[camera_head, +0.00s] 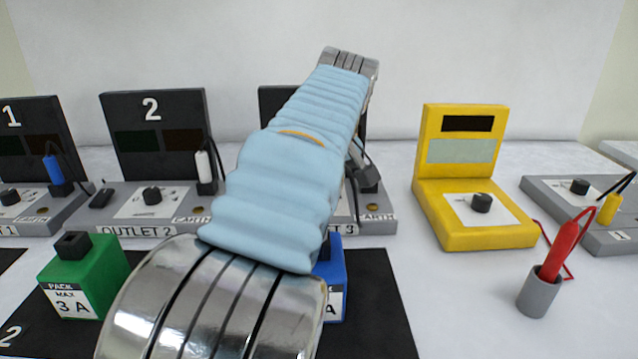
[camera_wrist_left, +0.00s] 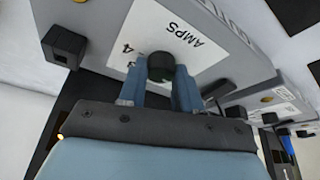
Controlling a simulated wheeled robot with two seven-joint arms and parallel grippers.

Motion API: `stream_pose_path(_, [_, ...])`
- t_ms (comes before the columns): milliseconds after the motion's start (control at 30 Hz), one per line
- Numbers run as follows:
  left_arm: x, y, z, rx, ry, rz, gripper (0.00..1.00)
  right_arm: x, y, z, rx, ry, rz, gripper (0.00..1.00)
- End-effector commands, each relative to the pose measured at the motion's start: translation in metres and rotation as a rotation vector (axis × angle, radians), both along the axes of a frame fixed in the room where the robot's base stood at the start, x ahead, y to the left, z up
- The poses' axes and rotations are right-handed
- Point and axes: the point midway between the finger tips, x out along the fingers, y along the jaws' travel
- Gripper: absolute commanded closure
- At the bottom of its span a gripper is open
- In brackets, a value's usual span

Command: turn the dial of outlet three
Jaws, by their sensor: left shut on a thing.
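Outlet three, a grey base (camera_head: 376,228) with a dark upright panel (camera_head: 278,100), stands behind my left arm in the head view. The arm hides most of it, including its dial and my left gripper. In the left wrist view, the outlet's white AMPS plate (camera_wrist_left: 190,42) carries a dark round dial (camera_wrist_left: 160,64). The figures 3 and 4 show beside the dial. My left gripper (camera_wrist_left: 164,88) has its two blue fingers on either side of the dial, shut on it. The dial's pointer direction cannot be made out. My right gripper is in neither view.
Outlet 2 (camera_head: 150,193) stands left of my arm. A green pack (camera_head: 88,262) and a partly hidden blue pack (camera_head: 336,280) are in front. A yellow meter (camera_head: 462,230) and a grey cup (camera_head: 538,296) holding a red probe (camera_head: 563,250) stand at right.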

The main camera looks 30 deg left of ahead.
Motion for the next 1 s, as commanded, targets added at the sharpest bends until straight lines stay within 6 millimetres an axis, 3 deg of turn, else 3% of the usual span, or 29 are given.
stream_pose_path(167, [0.0, 0.0, 0.0, 0.0, 0.0, -0.001, 0.97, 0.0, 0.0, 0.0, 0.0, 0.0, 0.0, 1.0])
stream_pose_path(200, [0.0, 0.0, 0.0, 0.0, 0.0, -0.001, 0.62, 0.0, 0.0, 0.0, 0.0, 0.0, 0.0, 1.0])
stream_pose_path(333, [0.0, 0.0, 0.0, 0.0, 0.0, -0.001, 0.42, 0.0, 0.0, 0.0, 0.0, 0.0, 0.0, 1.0])
stream_pose_path(733, [-0.001, -0.003, 0.008, 0.001, -0.002, -0.002, 0.42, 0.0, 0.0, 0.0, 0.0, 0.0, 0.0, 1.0])
stream_pose_path(1000, [-0.014, -0.021, 0.064, 0.002, -0.005, 0.0, 0.42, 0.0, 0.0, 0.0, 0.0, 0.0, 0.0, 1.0])
